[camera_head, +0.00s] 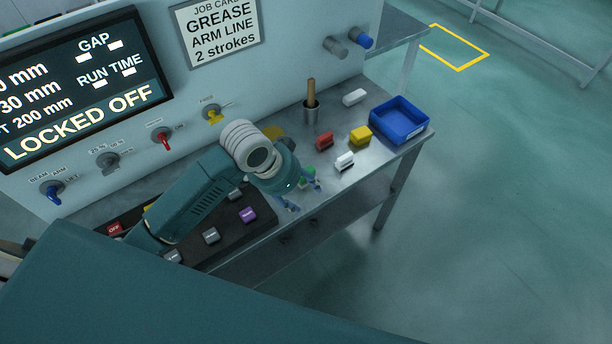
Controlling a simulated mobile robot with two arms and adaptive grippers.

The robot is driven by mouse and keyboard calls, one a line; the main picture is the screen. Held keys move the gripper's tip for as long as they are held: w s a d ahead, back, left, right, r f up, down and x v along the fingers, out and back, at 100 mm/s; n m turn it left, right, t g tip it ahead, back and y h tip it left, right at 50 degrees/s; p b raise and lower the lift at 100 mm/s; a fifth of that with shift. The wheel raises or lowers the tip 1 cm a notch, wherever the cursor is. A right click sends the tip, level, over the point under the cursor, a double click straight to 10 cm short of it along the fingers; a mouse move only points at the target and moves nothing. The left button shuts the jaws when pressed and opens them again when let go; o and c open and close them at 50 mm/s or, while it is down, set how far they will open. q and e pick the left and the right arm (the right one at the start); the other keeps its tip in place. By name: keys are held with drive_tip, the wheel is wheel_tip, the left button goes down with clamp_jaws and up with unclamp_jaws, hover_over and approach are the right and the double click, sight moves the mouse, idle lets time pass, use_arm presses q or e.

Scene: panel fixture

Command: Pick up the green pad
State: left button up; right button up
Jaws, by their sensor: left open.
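The green pad (309,172) is small and lies on the metal bench near its front edge. It is partly hidden by my left gripper. My left gripper (303,195) points down at the pad, with one blue fingertip on each side of the picture's gap beside it. The gripper is open. I cannot tell whether the fingers touch the pad. My right gripper does not show.
On the bench (376,163) stand a red block (324,141), a yellow block (360,136), white blocks (345,161) (354,97), a cup with a wooden handle (310,110) and a blue tray (400,120). A dark panel with several buttons (248,215) lies left. A knobbed wall rises behind.

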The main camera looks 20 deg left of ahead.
use_arm(q)
drive_tip(key=w+a+r, duration=0.4)
drive_tip(key=w, duration=0.3)
drive_tip(key=p, duration=0.1)
hover_over(302, 184)
drive_tip(key=f, duration=0.4)
drive_tip(key=shift+w+a+f, duration=0.25)
drive_tip(key=shift+w+f, duration=0.05)
drive_tip(key=shift+f, duration=0.05)
drive_tip(key=x, duration=0.1)
drive_tip(key=p+x, duration=0.1)
drive_tip(key=x, duration=0.2)
drive_tip(key=shift+s+a+f+p, duration=0.1)
drive_tip(key=shift+s+p, duration=0.15)
drive_tip(key=shift+p, duration=0.1)
drive_tip(key=shift+w+f, duration=0.25)
drive_tip(key=shift+f, duration=0.4)
drive_tip(key=shift+r, duration=0.1)
drive_tip(key=c, duration=1.3)
